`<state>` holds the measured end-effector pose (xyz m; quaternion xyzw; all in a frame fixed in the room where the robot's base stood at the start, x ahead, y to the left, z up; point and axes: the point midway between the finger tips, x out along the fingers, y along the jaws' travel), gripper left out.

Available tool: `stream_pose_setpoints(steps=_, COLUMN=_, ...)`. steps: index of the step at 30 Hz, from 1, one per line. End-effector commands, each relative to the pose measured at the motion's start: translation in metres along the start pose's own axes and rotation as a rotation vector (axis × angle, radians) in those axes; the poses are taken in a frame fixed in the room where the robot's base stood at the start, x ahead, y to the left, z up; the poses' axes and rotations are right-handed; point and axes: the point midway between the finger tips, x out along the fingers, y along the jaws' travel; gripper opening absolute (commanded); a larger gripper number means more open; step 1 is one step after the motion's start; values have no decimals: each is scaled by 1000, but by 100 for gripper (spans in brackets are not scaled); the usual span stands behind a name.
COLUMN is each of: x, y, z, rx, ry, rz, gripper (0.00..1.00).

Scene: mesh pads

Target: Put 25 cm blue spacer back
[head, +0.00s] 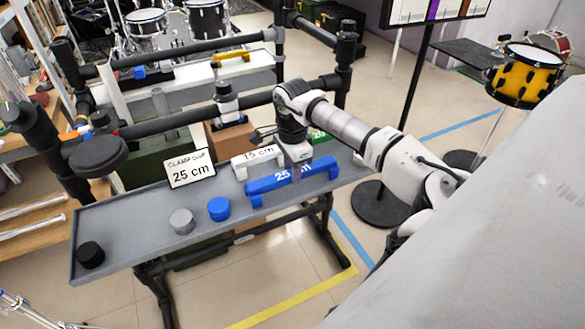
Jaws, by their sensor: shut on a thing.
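The blue spacer (265,187), marked 25 cm, lies lengthwise at the right part of the grey tray (135,225). My gripper (298,168) reaches down from above and is shut on the spacer near its middle, hiding part of the label. Whether the spacer touches the tray or is slightly lifted, I cannot tell. A white spacer (243,163) marked 15 cm lies just behind it. A green spacer (319,137) is partly hidden behind my gripper. A sign (189,169) reading "25 cm" stands at the tray's back edge.
A blue knob (219,208), a grey knob (182,221) and a black knob (90,254) sit on the tray. Black pipe rails (190,120) run behind it. A yellow drum (524,75) and black stand (381,206) are at the right. The tray's left middle is bare.

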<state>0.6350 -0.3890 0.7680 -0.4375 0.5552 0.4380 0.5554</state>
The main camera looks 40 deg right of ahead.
Motion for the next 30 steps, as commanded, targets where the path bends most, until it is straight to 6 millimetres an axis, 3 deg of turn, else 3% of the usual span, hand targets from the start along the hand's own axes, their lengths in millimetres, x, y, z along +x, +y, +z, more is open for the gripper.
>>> stream_pose_setpoints(steps=11, x=6, y=0, z=0, rx=0, ry=1, rz=0, gripper=5)
stream_pose_setpoints(steps=12, x=5, y=0, z=0, rx=0, ry=1, rz=0, gripper=34)
stream_pose_setpoints(steps=16, x=4, y=0, z=0, rx=0, ry=0, rz=0, gripper=50)
stream_pose_setpoints(steps=25, x=2, y=0, z=0, rx=0, ry=0, rz=0, gripper=50)
stream_pose_setpoints(steps=30, x=-14, y=-1, z=-1, rx=0, ry=3, rz=-3, gripper=50)
